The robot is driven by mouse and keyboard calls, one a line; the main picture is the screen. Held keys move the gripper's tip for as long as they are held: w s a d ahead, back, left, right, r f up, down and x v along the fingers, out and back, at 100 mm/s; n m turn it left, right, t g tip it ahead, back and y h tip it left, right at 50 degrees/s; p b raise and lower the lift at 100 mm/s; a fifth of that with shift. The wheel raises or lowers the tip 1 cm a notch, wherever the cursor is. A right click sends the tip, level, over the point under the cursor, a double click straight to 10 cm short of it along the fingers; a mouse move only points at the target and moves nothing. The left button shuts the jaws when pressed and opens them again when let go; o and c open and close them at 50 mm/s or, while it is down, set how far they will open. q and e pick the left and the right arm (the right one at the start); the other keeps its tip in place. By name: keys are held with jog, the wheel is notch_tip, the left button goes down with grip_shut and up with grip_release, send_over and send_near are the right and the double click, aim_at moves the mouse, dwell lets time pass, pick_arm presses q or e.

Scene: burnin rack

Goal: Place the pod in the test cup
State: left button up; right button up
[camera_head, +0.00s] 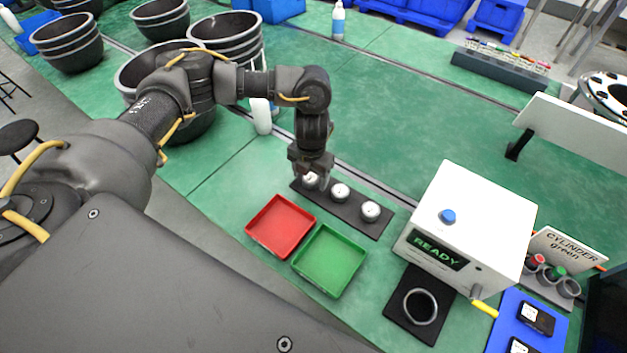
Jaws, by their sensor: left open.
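Three white round pods stand in a row on a dark strip (349,210): a left pod (310,180), a middle pod (340,192) and a right pod (370,211). My left gripper (311,177) is open, pointing down at the left pod and partly covering it. I cannot tell whether its fingers touch the pod. The test cup (420,307) is a ring on a black pad in front of the white tester box (470,222), whose screen reads "READY". The cup looks empty. My right gripper is not in view.
A red tray (281,228) and a green tray (330,262) lie in front of the pod strip.

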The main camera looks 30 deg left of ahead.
aim_at(310, 177)
pick_arm(q)
jog(key=shift+f, duration=0.25)
jog(key=c, duration=1.1)
jog(key=shift+r, duration=0.1)
jog(key=shift+c, duration=0.2)
jog(key=shift+r, duration=0.4)
notch_tip(310, 177, up, 3)
jog(key=shift+f+b, duration=0.15)
jog(key=shift+b, duration=0.2)
jog(key=s+d+r+b, duration=0.1)
jog(key=s+d+r, duration=0.5)
jog(key=s+r, duration=0.3)
jog(key=s, duration=0.3)
jog(key=shift+s+d+r+b, duration=0.2)
jog(key=shift+s+b, duration=0.1)
jog(key=shift+b, duration=0.1)
